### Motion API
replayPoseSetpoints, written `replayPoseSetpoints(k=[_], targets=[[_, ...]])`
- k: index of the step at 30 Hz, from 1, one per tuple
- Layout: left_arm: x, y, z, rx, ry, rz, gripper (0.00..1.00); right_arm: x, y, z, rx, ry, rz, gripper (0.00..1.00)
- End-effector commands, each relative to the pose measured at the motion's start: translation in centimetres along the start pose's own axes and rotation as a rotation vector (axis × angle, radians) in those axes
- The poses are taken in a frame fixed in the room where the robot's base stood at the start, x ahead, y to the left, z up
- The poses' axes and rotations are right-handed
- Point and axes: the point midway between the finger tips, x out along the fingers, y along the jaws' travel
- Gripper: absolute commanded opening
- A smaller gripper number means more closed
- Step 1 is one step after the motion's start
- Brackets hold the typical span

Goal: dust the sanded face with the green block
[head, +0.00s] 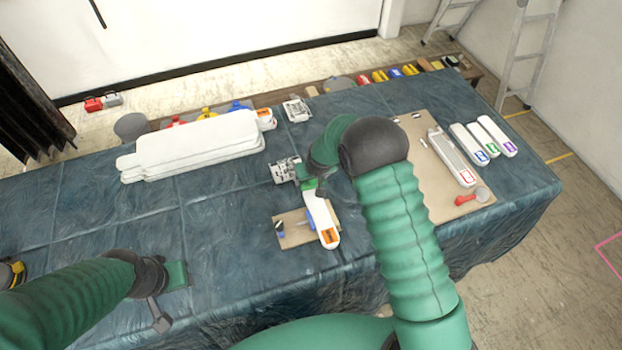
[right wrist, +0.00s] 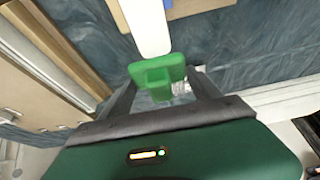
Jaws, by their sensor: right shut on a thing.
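My right gripper (head: 302,178) is shut on the green block (right wrist: 157,72), which sits between its two fingers in the right wrist view. The green block (head: 310,184) shows small in the head view, at the far end of a white narrow piece (head: 322,218) with an orange label. This white piece (right wrist: 147,25) also reaches down to the block in the right wrist view. I cannot tell whether they touch, or whether its face is sanded. My left gripper (head: 172,290) is low at the left, over the cloth, away from the piece; its opening is unclear.
A small brown board (head: 292,238) lies under the white piece. A stack of white panels (head: 190,158) lies to the left. A larger brown board (head: 425,165) at the right holds a grey tray and a red tool (head: 466,199). Labelled white pieces (head: 497,136) lie beyond it.

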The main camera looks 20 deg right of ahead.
Motion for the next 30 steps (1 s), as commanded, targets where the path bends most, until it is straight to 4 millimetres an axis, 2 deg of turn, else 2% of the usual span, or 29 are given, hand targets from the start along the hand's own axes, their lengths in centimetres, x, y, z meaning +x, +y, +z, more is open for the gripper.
replayPoseSetpoints(k=[3,9,30], targets=[[-1.0,0.0,-0.2,0.0,0.0,0.0,0.36,-1.3,0.1,-0.7,0.0,0.001,0.0,0.28],[-1.8,0.0,-0.4,0.0,0.0,0.0,0.36,-2.5,0.1,-1.2,0.0,0.002,0.0,0.28],[-1.7,0.0,-0.4,0.0,0.0,0.0,0.36,-2.5,0.1,-1.3,0.0,0.001,0.0,0.28]])
